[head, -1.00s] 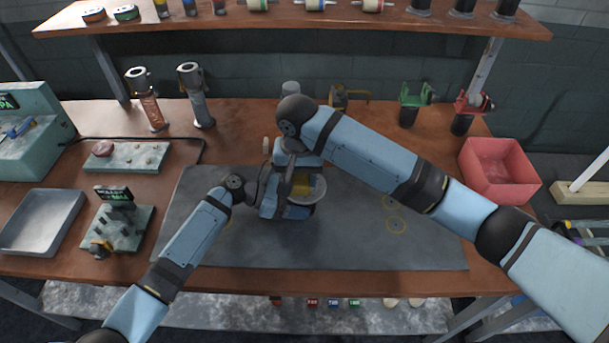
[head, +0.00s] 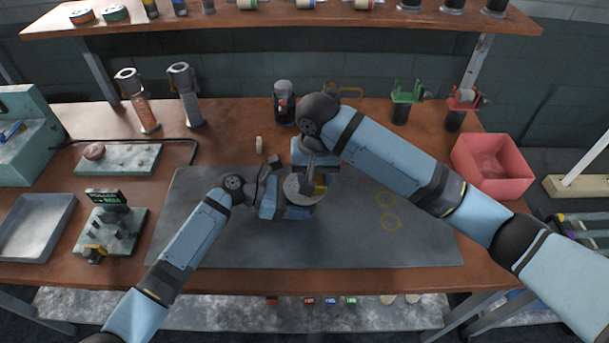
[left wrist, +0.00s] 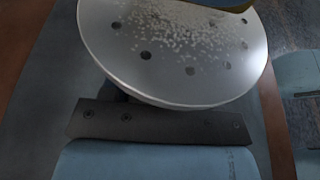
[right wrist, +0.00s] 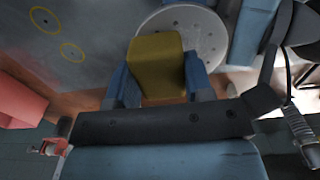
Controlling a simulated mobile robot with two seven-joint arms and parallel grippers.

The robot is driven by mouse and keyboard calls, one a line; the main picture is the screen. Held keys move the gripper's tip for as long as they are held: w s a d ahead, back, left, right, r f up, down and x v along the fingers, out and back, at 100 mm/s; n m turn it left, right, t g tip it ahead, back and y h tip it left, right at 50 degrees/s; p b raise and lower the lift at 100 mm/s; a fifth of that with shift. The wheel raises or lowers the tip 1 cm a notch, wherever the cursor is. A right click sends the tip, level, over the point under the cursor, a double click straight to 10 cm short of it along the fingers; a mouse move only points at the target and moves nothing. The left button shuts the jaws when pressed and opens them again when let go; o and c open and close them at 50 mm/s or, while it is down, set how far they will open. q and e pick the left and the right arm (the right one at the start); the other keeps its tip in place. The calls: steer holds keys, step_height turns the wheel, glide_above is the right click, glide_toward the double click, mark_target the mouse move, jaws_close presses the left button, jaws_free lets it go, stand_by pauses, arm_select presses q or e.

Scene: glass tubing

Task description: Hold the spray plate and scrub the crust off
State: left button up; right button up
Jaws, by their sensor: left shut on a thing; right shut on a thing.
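The spray plate (head: 296,192) is a round, pale metal disc with small holes, held above the dark mat. My left gripper (head: 272,200) is shut on it at its left side. In the left wrist view the plate (left wrist: 150,75) carries speckled whitish crust over its upper middle; its near part looks clean. My right gripper (head: 314,178) is shut on a yellow scrubbing pad (head: 320,187). In the right wrist view the pad (right wrist: 158,62) sits between the blue fingers and overlaps the plate's edge (right wrist: 205,38). I cannot tell whether it touches the plate.
A pink bin (head: 491,165) stands at the right. A grey tray (head: 36,225) and a small device (head: 108,230) stand at the left. A dark cylindrical container (head: 284,105) stands behind the arms.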

steer(key=shift+d, duration=0.6)
steer(key=shift+w, duration=0.1)
steer(key=shift+r, duration=3.05)
steer(key=shift+r, duration=0.1)
steer(key=shift+r, duration=1.45)
steer(key=shift+f, duration=0.1)
steer(key=shift+w+f, duration=0.1)
steer(key=shift+f, duration=3.55)
